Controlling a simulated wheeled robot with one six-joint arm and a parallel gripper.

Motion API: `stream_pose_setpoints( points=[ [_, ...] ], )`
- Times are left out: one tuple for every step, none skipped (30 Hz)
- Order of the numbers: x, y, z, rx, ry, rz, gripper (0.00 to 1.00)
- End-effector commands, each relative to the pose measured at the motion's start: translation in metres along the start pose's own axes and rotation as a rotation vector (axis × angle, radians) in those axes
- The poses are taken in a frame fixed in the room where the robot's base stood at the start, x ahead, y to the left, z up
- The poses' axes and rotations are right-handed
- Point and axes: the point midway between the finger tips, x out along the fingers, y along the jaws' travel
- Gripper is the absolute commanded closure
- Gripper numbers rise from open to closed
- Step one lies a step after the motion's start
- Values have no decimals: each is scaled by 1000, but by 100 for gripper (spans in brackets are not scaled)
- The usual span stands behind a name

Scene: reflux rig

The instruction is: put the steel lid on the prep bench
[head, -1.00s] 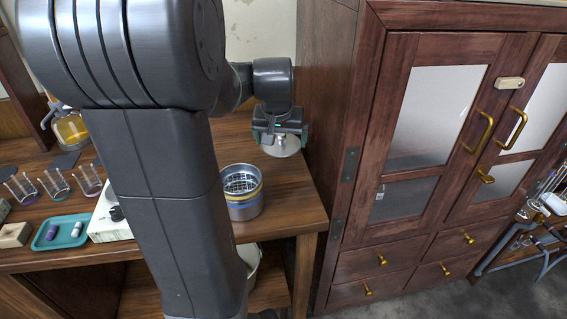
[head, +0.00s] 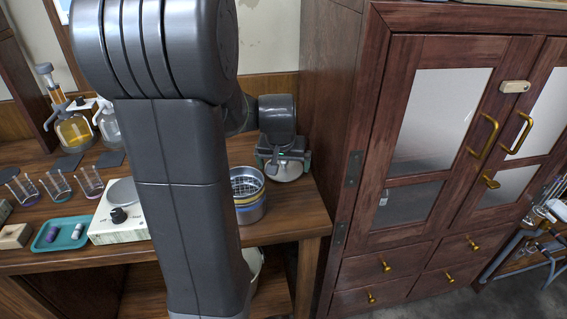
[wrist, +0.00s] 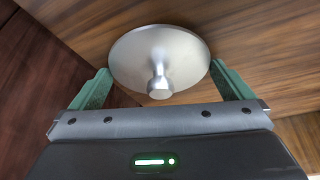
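The steel lid (wrist: 185,55) is a round silvery disc with a central knob. In the wrist view it lies between my gripper's two green fingertips (wrist: 160,68), which meet its rim on both sides; the knob points toward the camera. In the head view my gripper (head: 284,158) is over the back right of the wooden prep bench (head: 290,210), beside the cabinet, with the lid (head: 289,173) just below it. The lid is close to the bench top; I cannot tell whether it touches. My arm hides part of the bench.
A steel pot (head: 249,208) with a wire rack stands left of the lid. The dark wooden cabinet (head: 335,100) rises close on the right. Left are a hotplate (head: 108,222), a teal tray (head: 60,234), tubes and flasks (head: 72,130). Bare bench lies in front of the lid.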

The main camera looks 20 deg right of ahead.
Motion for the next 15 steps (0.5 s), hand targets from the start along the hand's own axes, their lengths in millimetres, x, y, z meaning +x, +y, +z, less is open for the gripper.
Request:
stream_pose_setpoints(
  points=[
    [0, 0, 0, 0, 0, 0, 0],
    [0, 0, 0, 0, 0, 0, 0],
    [0, 0, 0, 0, 0, 0, 0],
    [0, 0, 0, 0, 0, 0, 0],
    [-1, 0, 0, 0, 0, 0, 0],
    [-2, 0, -1, 0, 0, 0, 0],
    [-3, 0, -1, 0, 0, 0, 0],
    [-5, 0, -2, 0, 0, 0, 0],
    [-8, 0, -2, 0, 1, 0, 0],
    [-12, 0, -2, 0, 2, 0, 0],
    [-16, 0, -2, 0, 3, 0, 0],
    [-23, 0, -3, 0, 4, 0, 0],
    [-28, 0, -3, 0, 4, 0, 0],
    [-34, 0, -3, 0, 5, -1, 0],
    [-43, 0, -3, 0, 5, -1, 0]
  ],
)
